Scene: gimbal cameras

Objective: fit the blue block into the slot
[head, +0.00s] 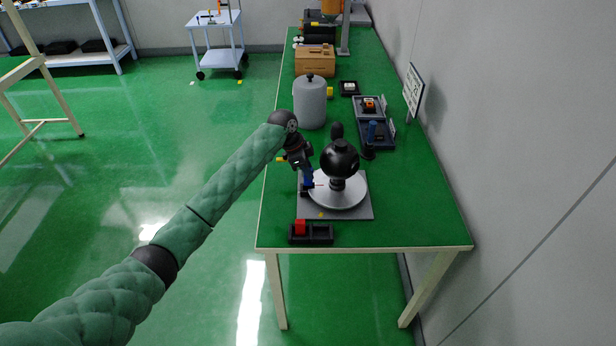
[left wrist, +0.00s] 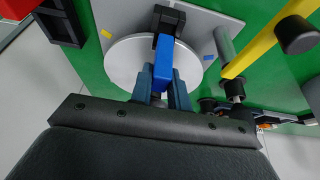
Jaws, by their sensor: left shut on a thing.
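My left gripper (head: 306,178) is shut on the blue block (head: 308,184), low over the left edge of a round white disc (head: 350,200). In the left wrist view the blue block (left wrist: 163,65) sticks out from between the two fingers of my left gripper (left wrist: 162,82). A small black holder (left wrist: 168,17) stands at the disc's edge just beyond the block's far end. The block hides part of it, and I cannot tell whether they touch or whether the block is in a slot. My right gripper is not in view.
A grey plate (head: 361,212) lies under the disc, with a black ball-topped stand (head: 340,160) over it. A grey canister (head: 310,102) stands behind. The table's front right (head: 420,225) is clear.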

